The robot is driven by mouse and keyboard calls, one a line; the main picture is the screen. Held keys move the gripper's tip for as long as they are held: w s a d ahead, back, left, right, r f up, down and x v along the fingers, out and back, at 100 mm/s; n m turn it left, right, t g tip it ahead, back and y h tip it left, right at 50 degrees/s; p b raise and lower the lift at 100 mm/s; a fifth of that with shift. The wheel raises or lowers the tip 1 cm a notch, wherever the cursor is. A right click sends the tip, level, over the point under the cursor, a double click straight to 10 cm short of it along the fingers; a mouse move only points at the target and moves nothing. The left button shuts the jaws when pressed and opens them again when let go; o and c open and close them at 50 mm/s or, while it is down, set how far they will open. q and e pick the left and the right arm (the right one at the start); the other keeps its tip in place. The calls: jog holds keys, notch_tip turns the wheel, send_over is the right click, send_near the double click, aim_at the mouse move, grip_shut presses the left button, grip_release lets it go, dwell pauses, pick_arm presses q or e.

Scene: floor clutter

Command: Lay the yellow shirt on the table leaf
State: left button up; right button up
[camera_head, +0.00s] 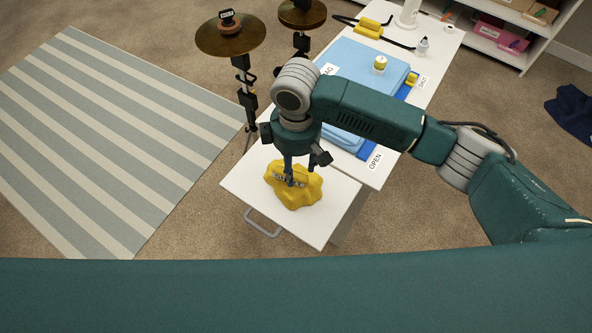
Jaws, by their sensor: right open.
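The yellow shirt (301,194) lies as a crumpled heap on the white table leaf (325,227), near its middle. My right gripper (290,183) points down at the shirt from above, its fingers open and against or just over the cloth. A small labelled tag shows between the fingers, and the fingers hide part of the shirt. My left gripper is not in the picture.
Stands with brass discs (230,41) are at the back left. A striped rug (105,140) covers the left floor. A dark blue cloth (575,112) lies at right.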

notch_tip(320, 180, up, 9)
jog(key=shift+b, duration=0.4)
dwell(1.2)
